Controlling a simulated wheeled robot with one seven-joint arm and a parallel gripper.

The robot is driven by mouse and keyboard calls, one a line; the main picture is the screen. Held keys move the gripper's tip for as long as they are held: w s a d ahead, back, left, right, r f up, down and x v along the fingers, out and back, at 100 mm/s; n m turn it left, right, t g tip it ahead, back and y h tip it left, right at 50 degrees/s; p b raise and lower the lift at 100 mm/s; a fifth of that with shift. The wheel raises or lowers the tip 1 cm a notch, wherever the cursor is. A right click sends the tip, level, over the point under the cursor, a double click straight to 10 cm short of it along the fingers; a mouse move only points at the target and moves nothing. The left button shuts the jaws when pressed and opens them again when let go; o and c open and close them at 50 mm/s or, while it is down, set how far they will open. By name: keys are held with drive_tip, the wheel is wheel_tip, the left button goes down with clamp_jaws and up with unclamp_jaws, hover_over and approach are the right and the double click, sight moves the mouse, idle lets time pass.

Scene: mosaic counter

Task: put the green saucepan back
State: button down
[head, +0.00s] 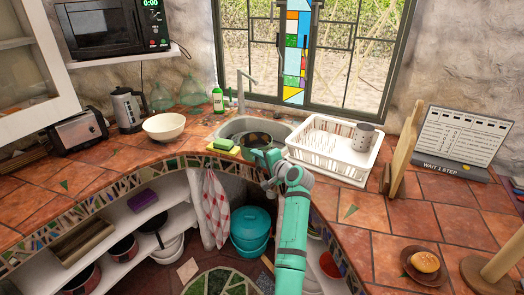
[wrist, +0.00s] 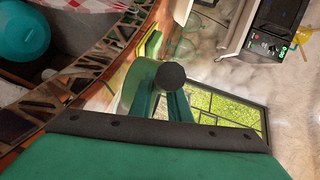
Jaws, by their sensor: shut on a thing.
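My gripper (head: 265,158) is over the front edge of the sink (head: 232,126) in the head view, at the end of my teal arm. It is shut on the green saucepan (wrist: 133,88). In the wrist view the saucepan's curved green side shows beyond my fingers (wrist: 165,105), with a dark round knob-like end (wrist: 172,76) in front. In the head view a dark round pan interior (head: 257,138) shows just behind my gripper, at the sink's front. The gripper partly hides it, and I cannot tell whether the saucepan touches the sink.
Below, turquoise pots (head: 250,228) and a checkered towel (head: 214,205) sit beside open shelves (head: 165,222). The tiled counter (head: 150,165) is clear at front left.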

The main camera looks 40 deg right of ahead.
drive_tip(key=s+a+f+n+y, duration=0.1)
drive_tip(key=s+a+f, duration=0.4)
drive_tip(key=a, duration=1.2)
drive_tip(key=s+a+f+n+y, duration=0.2)
drive_tip(key=s+a+f, duration=0.4)
drive_tip(key=a, duration=1.1)
drive_tip(key=s+a+f+n+y, duration=0.1)
drive_tip(key=s+a+f+y, duration=0.2)
drive_tip(key=a+f, duration=0.8)
drive_tip(key=s+a, duration=0.2)
drive_tip(key=a, duration=0.4)
drive_tip(key=shift+s+a+f+g, duration=0.25)
drive_tip(key=shift+s+a+g, duration=0.05)
drive_tip(key=shift+s+a, duration=0.1)
